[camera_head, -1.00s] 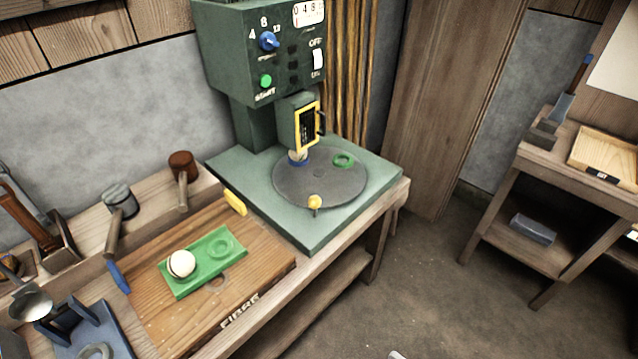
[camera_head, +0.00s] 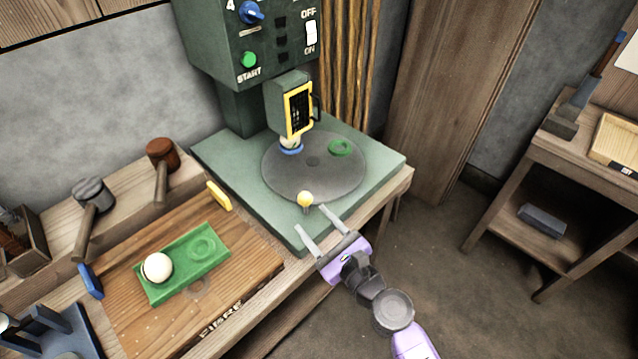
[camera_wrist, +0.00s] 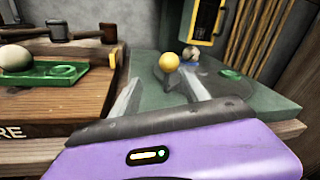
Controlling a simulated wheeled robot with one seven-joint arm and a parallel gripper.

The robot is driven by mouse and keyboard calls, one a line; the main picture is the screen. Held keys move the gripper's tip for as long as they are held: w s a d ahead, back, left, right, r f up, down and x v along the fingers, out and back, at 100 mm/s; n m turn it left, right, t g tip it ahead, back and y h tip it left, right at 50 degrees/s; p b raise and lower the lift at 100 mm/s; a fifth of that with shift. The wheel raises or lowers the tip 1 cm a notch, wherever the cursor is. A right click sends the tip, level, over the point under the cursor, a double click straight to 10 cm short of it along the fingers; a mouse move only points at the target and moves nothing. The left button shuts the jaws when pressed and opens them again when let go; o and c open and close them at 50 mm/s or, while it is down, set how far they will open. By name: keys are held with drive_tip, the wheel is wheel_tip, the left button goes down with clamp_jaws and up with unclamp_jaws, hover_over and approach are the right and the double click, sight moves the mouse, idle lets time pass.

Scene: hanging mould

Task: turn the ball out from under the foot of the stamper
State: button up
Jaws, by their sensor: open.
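The green stamper (camera_head: 232,120) stands at the back of the bench. A grey turntable disc (camera_head: 290,182) lies on its base. A pale ball (camera_head: 290,141) in a blue ring sits on the disc under the stamper's foot (camera_head: 290,108), which partly hides it. A green ring (camera_head: 340,147) lies empty at the disc's right. A yellow knob (camera_head: 305,198) stands at the disc's front edge. My gripper (camera_head: 310,218) is open and empty, its fingertips just in front of the knob and apart from it. The knob also shows beyond the fingers in the wrist view (camera_wrist: 169,61).
A green tray (camera_head: 215,262) with another pale ball (camera_head: 157,267) lies on the wooden board left of the stamper. A yellow block (camera_head: 219,196) is at the board's back edge. Two mallets (camera_head: 92,190) rest behind. Open floor lies right of the bench.

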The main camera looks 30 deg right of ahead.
sight(309, 203)
drive_tip(key=shift+w+d+r+m, duration=0.3)
drive_tip(key=shift+w+m, duration=0.1)
drive_tip(key=shift+w, duration=0.15)
drive_tip(key=shift+w+d+r+m, duration=0.3)
drive_tip(key=shift+w+m, duration=0.1)
drive_tip(key=shift+w, duration=0.15)
drive_tip(key=shift+w+r, duration=0.1)
drive_tip(key=shift+w, duration=0.25)
drive_tip(key=shift+w+a, duration=0.2)
drive_tip(key=shift+w, duration=1.6)
drive_tip(key=shift+w+a, duration=0.15)
drive_tip(key=shift+w, duration=1.6)
drive_tip(key=shift+c, duration=0.2)
clamp_jaws()
